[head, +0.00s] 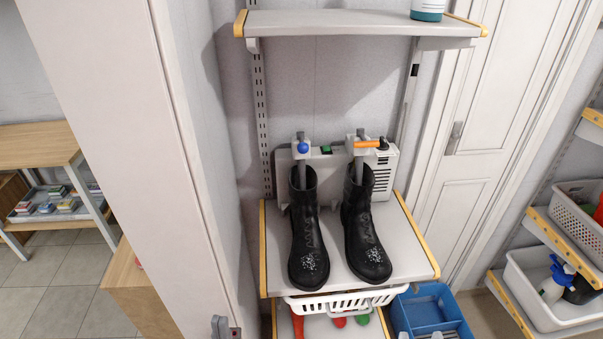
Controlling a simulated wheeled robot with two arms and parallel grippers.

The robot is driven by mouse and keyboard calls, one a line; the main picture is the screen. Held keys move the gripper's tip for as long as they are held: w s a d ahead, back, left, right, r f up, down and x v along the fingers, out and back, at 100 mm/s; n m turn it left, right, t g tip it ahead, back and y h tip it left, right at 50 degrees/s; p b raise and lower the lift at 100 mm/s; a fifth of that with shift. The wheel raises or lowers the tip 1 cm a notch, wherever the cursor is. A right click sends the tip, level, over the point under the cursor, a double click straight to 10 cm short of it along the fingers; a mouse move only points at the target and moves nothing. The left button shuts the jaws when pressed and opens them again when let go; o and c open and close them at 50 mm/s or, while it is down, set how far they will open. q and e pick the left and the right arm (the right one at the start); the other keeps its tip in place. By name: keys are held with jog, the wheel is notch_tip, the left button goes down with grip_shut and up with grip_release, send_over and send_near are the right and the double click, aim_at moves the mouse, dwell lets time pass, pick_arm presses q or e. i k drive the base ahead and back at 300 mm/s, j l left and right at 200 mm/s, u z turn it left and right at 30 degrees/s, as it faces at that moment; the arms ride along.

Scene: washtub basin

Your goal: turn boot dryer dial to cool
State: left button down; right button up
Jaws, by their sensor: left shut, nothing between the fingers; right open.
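The boot dryer (391,167) is a light grey unit at the back of the middle shelf, against the wall. Two upright grey tubes rise in front of it, with a black boot on each: the left boot (307,230) and the right boot (364,225). A blue round knob (303,147) sits atop the left tube. An orange bar (367,144) lies across the right tube's top, beside a small black round part (383,144). A green switch (326,149) shows between the tubes. I cannot tell which part is the dial or read any marks.
The middle shelf (410,262) has yellow edges. An upper shelf (340,23) overhangs the dryer and holds a teal-and-white container (428,9). A white basket (345,303) and a blue bin (425,313) are below. A tall pale panel (140,150) stands at left, racks at right.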

aim_at(383, 146)
jog(key=i+l, duration=0.1)
jog(key=l, duration=0.3)
jog(key=i+l+z, duration=0.1)
jog(key=l, duration=0.3)
jog(key=i+l, duration=0.15)
jog(key=l, duration=0.25)
jog(key=i+l, duration=0.1)
jog(key=l, duration=0.3)
jog(key=z, duration=0.05)
